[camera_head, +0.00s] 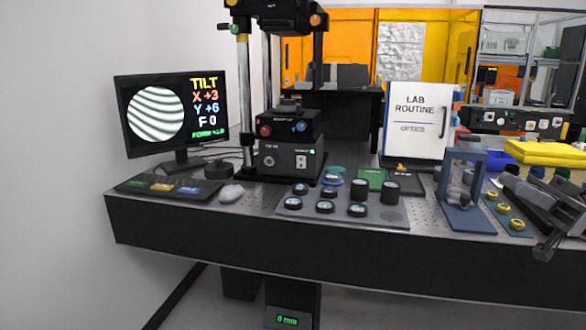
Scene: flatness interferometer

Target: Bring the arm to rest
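My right gripper (546,248) comes in from the right edge, at the front right corner of the optical table (200,222). It is pointed downward and appears clear of the lab items. I see nothing held in it, but the gap between its fingers is too small and dark to judge. Part of my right arm (548,203) shows above it, in front of the yellow-knobbed parts. My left gripper and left arm are not in the picture.
A monitor (170,113) shows striped fringes and TILT X +3, Y +6, F 0. The black interferometer (290,158) stands behind a grey tray (340,216) of round optics. A blue stand (464,190), yellow-knobbed parts (503,208) and a white LAB ROUTINE board (416,120) are at right.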

